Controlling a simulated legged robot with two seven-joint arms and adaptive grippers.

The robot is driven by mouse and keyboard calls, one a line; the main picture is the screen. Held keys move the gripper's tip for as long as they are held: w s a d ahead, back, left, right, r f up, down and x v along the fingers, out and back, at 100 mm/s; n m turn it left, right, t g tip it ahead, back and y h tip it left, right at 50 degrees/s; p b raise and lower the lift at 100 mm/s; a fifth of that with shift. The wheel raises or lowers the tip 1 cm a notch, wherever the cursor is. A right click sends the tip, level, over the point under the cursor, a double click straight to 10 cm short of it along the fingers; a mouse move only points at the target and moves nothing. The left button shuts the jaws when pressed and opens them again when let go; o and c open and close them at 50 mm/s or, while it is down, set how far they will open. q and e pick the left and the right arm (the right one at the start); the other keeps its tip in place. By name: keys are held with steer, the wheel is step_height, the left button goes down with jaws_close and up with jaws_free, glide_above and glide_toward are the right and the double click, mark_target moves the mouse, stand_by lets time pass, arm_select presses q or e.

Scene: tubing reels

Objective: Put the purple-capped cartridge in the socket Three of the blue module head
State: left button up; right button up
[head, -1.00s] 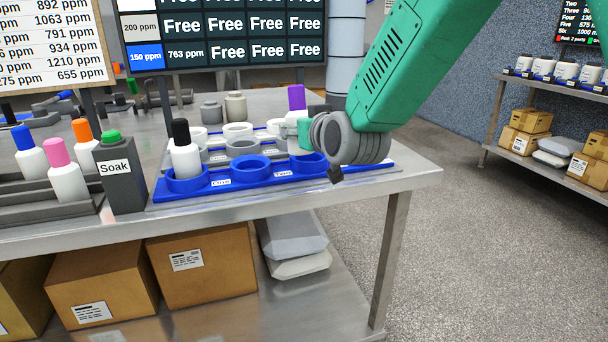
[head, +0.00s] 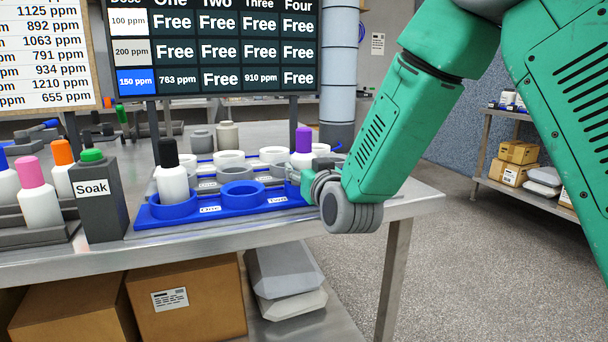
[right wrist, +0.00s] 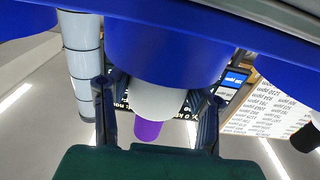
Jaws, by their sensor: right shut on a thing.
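The purple-capped cartridge (head: 303,142) stands upright at the right end of the blue module head (head: 245,211), at socket Three. In the right wrist view the cartridge's white body (right wrist: 160,98) enters a blue ring (right wrist: 165,45), with the purple cap pointing down in the picture. My right gripper (head: 302,174) is shut on the cartridge, one finger on each side of it. The gripper partly hides socket Three in the head view. A black-capped cartridge (head: 172,184) stands in socket One. Socket Two (head: 242,191) is empty. My left gripper is not in view.
A grey Soak box (head: 105,205) stands left of the module, beside a rack of capped cartridges (head: 38,205). Grey and white rings (head: 228,158) lie behind the blue head. The board (head: 215,50) shows 910 ppm under Three in the 150 ppm row.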

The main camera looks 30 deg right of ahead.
steer(key=shift+d, duration=0.15)
steer(key=shift+f, duration=0.2)
steer(key=o, duration=1.5)
steer(key=shift+r, duration=0.2)
steer(key=p+v, duration=0.7)
steer(key=v, duration=0.5)
steer(key=shift+p, duration=0.35)
